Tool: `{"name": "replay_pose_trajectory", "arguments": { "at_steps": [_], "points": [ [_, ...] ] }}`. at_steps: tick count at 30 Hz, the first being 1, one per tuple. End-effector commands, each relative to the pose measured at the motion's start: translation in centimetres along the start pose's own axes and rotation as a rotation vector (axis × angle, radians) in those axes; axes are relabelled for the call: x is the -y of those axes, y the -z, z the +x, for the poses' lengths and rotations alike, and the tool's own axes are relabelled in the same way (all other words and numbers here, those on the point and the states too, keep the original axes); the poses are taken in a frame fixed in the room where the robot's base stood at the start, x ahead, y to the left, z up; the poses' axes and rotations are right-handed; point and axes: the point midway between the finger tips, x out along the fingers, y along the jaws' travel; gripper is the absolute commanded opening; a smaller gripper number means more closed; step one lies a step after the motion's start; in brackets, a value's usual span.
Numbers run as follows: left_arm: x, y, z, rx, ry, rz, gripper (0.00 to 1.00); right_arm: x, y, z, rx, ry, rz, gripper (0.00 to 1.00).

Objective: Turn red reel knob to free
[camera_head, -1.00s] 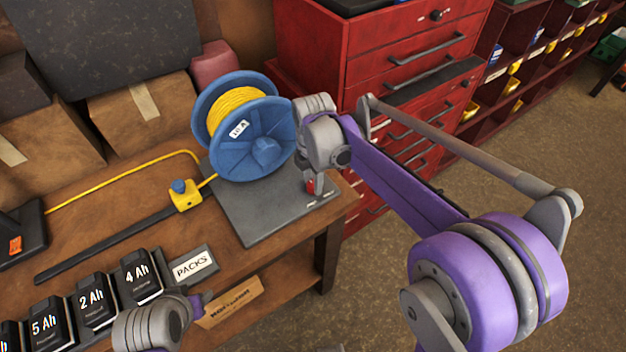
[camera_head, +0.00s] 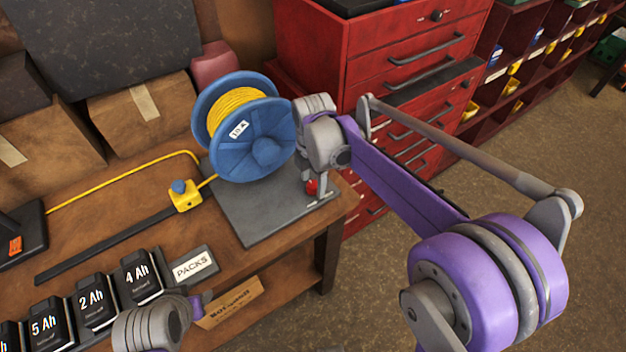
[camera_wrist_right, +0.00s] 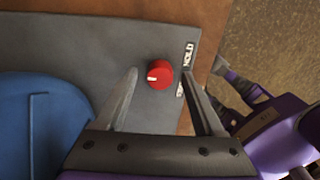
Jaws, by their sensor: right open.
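The red reel knob (camera_wrist_right: 160,74) is on the grey base plate (camera_wrist_right: 105,43); its white mark points to the left in the right wrist view. Lettering reading HOLD is beside it, with more lettering partly covered by a finger. My right gripper (camera_wrist_right: 160,68) is open, with one finger on each side of the knob and a visible gap to the left finger. In the head view the knob (camera_head: 312,187) shows beneath the right gripper (camera_head: 318,188). The blue reel (camera_head: 255,148) with yellow cord stands on the plate's left. My left gripper is not clearly visible.
Yellow cord runs left from the reel through a yellow block (camera_head: 185,200) with a blue knob. Battery packs (camera_head: 95,300) line the bench front. A red tool cabinet (camera_head: 310,45) stands behind on the right. Cardboard boxes (camera_head: 140,110) stand at the back left.

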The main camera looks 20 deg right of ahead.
Motion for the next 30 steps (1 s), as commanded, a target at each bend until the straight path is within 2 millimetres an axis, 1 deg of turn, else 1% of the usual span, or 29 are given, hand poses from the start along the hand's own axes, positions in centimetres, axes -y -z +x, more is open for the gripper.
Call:
{"name": "replay_pose_trajectory", "arguments": {
  "at_steps": [2,5,12,15,18,23,30],
  "points": [
    [0.0,0.0,0.0,0.000,0.000,0.000,0.50,0.0,0.0,-0.5,0.000,0.000,0.000,0.70],
    [0.0,0.1,-0.1,-0.001,0.000,0.000,0.50,0.0,0.0,-1.8,0.000,0.000,0.000,0.70],
    [0.0,0.4,-0.5,-0.003,0.000,0.000,0.50,0.0,0.0,-6.8,0.000,0.000,0.000,0.70],
    [0.0,0.5,-0.6,-0.003,0.000,0.000,0.50,0.0,0.0,-8.5,0.000,0.000,0.000,0.70],
    [0.0,0.6,-0.7,-0.004,0.000,0.000,0.50,0.0,0.0,-9.8,0.000,0.000,0.000,0.70],
    [0.0,0.6,-0.7,-0.004,0.000,0.000,0.50,0.0,0.0,-10.7,0.000,0.000,0.000,0.70],
    [0.0,0.6,-0.7,-0.004,0.000,0.000,0.50,0.0,0.0,-10.8,0.000,0.000,0.000,0.70]
  ]
}}
